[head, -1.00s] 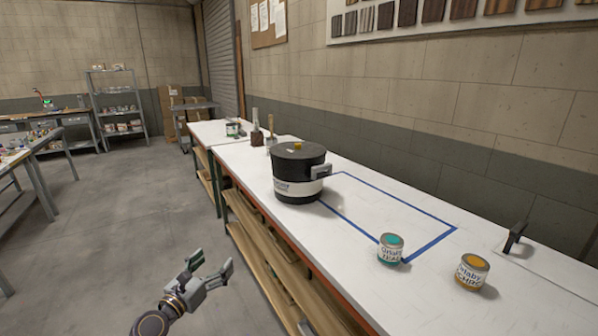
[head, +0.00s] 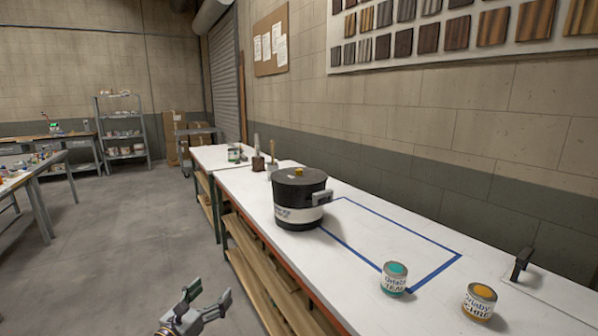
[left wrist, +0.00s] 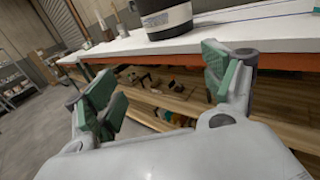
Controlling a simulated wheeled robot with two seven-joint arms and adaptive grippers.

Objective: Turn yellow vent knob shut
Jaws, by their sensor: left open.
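The pot stands on the white workbench, at the left edge of the blue taped outline. Its lower part also shows at the top of the left wrist view (left wrist: 166,18); the knob is out of that view. My left gripper (head: 207,294) is open and empty, in front of the bench and lower than its top, well apart from the pot. My right gripper is not in view.
A teal-topped can (head: 394,279) and an orange-topped can (head: 479,302) stand on the bench to the right. Brushes (head: 272,155) stand behind the pot. The bench's front edge and wooden lower shelves (head: 262,262) lie beside my left gripper.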

